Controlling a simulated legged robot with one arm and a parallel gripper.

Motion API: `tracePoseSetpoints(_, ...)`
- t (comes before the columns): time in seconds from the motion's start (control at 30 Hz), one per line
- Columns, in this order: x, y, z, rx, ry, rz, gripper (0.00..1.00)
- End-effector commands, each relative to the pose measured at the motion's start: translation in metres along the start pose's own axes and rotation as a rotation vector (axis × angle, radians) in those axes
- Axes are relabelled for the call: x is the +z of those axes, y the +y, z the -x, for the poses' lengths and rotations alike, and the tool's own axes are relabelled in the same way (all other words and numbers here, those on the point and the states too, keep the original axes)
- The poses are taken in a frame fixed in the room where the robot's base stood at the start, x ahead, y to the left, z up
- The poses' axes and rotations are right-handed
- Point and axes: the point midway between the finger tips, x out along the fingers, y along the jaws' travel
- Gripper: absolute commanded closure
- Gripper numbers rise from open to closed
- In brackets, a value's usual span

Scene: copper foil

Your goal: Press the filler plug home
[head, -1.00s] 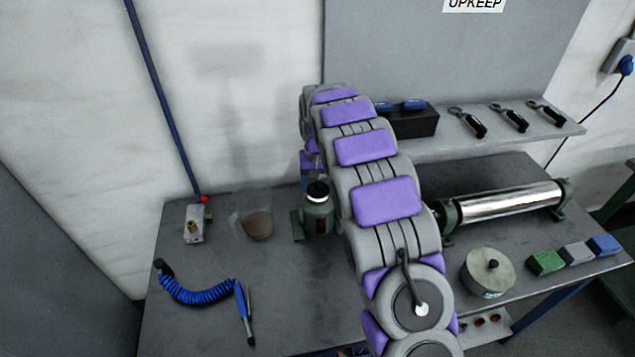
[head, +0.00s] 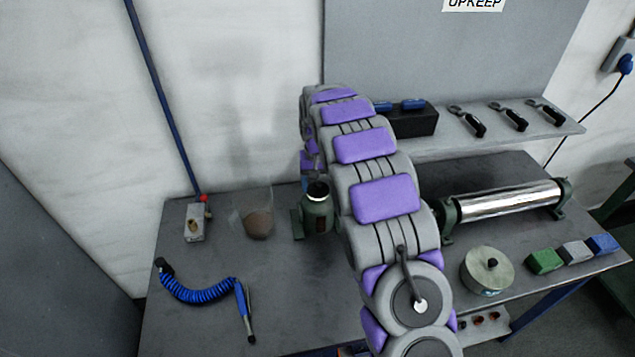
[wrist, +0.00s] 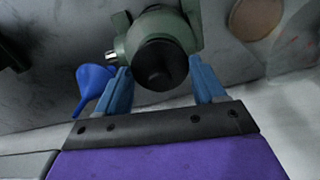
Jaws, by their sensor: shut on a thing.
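The black filler plug (wrist: 160,63) shows in the wrist view as a dark round cap at the near end of a green body (wrist: 128,44). The blue fingers of my gripper (wrist: 162,86) lie one on each side of the plug, shut on it. In the head view the green body (head: 316,218) stands upright on the bench, with a dark top and a pale ring near its mouth. My arm hides most of my gripper there. I cannot tell how deep the plug sits.
A clear vessel with brown contents (head: 258,224) stands left of the green body. A valve block (head: 195,222) and a blue coiled hose (head: 205,293) lie farther left. A shiny cylinder (head: 505,202) and a round tin (head: 487,271) are on the right. A blue funnel (wrist: 92,82) shows in the wrist view.

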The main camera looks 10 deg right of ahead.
Motion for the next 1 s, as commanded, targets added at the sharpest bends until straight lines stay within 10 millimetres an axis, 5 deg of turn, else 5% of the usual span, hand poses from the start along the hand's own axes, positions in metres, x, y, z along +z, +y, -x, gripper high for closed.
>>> tracePoseSetpoints(0.97, 0.0000, -0.0002, -0.0003, 0.000, 0.000, 0.000, 0.60)
tracePoseSetpoints(1.0, 0.0000, -0.0002, -0.0003, 0.000, 0.000, 0.000, 0.29)
